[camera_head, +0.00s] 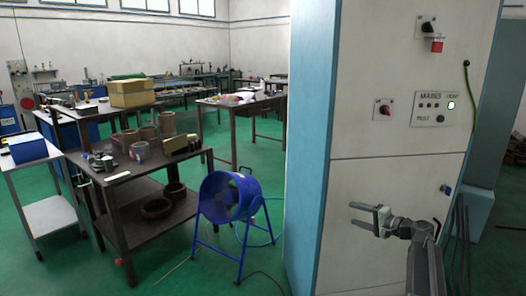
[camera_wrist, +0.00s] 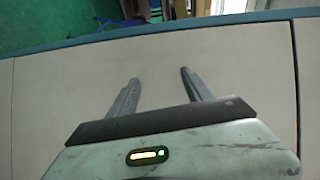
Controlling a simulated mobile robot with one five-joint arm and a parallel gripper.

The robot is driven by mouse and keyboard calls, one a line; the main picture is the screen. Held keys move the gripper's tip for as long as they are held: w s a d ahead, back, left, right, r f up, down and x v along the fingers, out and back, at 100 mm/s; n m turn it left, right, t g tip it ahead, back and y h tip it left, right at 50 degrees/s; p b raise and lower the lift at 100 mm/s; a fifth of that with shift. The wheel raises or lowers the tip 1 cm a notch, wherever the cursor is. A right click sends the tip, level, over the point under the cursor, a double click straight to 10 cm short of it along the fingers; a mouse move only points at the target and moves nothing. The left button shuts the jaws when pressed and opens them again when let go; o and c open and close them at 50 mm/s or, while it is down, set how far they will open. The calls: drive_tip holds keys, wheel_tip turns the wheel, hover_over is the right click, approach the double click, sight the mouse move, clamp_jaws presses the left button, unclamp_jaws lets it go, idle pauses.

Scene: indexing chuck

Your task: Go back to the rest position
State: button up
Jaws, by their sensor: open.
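My gripper (camera_head: 368,215) is at the lower right of the head view, in front of the pale cabinet (camera_head: 375,178). Its two fingers point left and stand apart, with nothing between them. In the wrist view my gripper (camera_wrist: 158,88) also shows two spread, empty fingers over the cabinet's pale face (camera_wrist: 240,70). I cannot tell the exact gap between gripper and cabinet.
A blue fan (camera_head: 225,197) stands on the green floor to the left. A dark workbench (camera_head: 150,165) holds several cylinders.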

drive_tip(key=s+a+f+n+g+h, duration=0.1)
drive_tip(key=s+a+f+n+g, duration=0.2)
drive_tip(key=a, duration=0.7)
drive_tip(key=s+a+f+n+g, duration=0.25)
drive_tip(key=s+a+f, duration=0.3)
drive_tip(key=a, duration=0.45)
drive_tip(key=s+a+f+n+g+h, duration=0.1)
drive_tip(key=s+a+f+n+g, duration=0.2)
drive_tip(key=a, duration=0.7)
drive_tip(key=s+f+g+h, duration=0.25)
drive_tip(key=s+f, duration=0.35)
drive_tip(key=s, duration=0.4)
drive_tip(key=s+d+f+n+g+h, duration=0.1)
drive_tip(key=s+d+f+g+h, duration=0.1)
drive_tip(key=s+d+h, duration=0.5)
wheel_tip(320, 180, up, 14)
drive_tip(key=w+y+p, duration=0.1)
drive_tip(key=y+p, duration=0.1)
drive_tip(key=p, duration=1.2)
drive_tip(key=shift+d+r, duration=0.25)
drive_tip(key=shift+d, duration=0.2)
